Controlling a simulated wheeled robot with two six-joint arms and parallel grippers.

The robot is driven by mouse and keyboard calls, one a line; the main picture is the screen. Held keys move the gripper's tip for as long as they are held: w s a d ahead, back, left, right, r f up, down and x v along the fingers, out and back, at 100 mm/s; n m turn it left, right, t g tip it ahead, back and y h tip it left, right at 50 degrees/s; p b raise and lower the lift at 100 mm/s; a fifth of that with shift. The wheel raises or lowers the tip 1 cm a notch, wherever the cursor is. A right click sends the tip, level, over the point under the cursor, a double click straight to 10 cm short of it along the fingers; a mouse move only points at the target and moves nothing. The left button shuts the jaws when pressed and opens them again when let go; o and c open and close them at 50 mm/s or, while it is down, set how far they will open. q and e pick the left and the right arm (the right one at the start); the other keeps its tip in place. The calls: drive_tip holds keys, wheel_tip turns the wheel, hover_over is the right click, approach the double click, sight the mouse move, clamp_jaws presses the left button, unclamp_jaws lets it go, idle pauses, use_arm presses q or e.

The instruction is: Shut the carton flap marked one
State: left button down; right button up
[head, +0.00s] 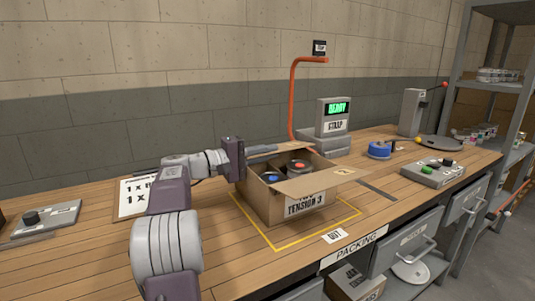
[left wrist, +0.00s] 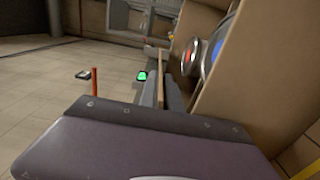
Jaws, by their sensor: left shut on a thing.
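The open cardboard carton (head: 268,205) stands inside a yellow outline on the bench, with a blue-topped can (head: 272,178) and a red-topped can (head: 299,165) inside. A flap with a small dark mark (head: 322,181) sticks out at its front right; I cannot read the mark for sure. My left gripper (head: 262,149) is at the carton's back left rim. In the left wrist view its fingers are shut on a thin brown carton flap (left wrist: 161,72), seen edge-on. Any number on this flap is hidden. My right gripper is not in view.
An orange post (head: 293,100) and a strap machine (head: 333,118) with a green display stand behind the carton. A button box (head: 433,174), blue tape roll (head: 379,150) and lever device (head: 411,112) are to the right. Bench left of the carton holds a paper sign (head: 130,205).

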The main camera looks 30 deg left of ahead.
use_arm(q)
drive_tip(key=c, duration=1.6)
unclamp_jaws()
drive_tip(key=shift+f, duration=0.1)
drive_tip(key=shift+c, duration=0.2)
